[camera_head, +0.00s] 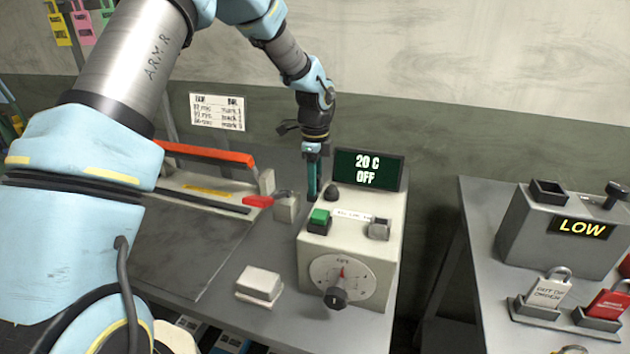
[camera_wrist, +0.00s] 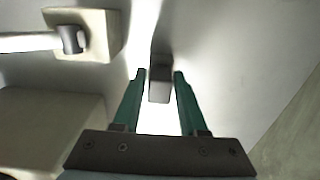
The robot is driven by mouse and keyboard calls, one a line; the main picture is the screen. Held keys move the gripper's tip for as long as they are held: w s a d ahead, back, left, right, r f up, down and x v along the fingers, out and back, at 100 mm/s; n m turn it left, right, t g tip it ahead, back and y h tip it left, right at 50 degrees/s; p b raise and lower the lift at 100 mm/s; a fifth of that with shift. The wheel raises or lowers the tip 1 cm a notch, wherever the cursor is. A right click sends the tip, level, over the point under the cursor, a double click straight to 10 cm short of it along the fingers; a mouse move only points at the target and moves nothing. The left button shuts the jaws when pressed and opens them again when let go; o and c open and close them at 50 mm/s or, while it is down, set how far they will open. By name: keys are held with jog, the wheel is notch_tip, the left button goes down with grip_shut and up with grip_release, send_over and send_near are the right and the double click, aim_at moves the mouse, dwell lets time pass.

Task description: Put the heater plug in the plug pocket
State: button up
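My gripper (camera_head: 313,178) points down behind the left edge of the grey control box (camera_head: 384,287), which has a display reading "20 C OFF". In the wrist view my gripper (camera_wrist: 160,74) has its two teal fingers apart, with a small dark grey block (camera_wrist: 159,82) between their tips. Bright gaps show on both sides of the block, so the fingers do not appear to touch it. The block may be the heater plug; I cannot be sure. A black square socket-like part (camera_head: 547,192) on the "LOW" box may be the plug pocket; this is unclear.
A sealer with an orange-red bar (camera_head: 205,154) lies left of my gripper. A pale block (camera_head: 260,284) sits on the bench in front. The "LOW" box (camera_head: 530,235) and padlocks (camera_head: 550,290) stand on a separate right-hand table, across a gap.

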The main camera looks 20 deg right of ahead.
jog(key=shift+o, duration=1.2)
notch_tip(320, 180, up, 13)
jog(key=b, duration=0.2)
jog(key=shift+r, duration=0.1)
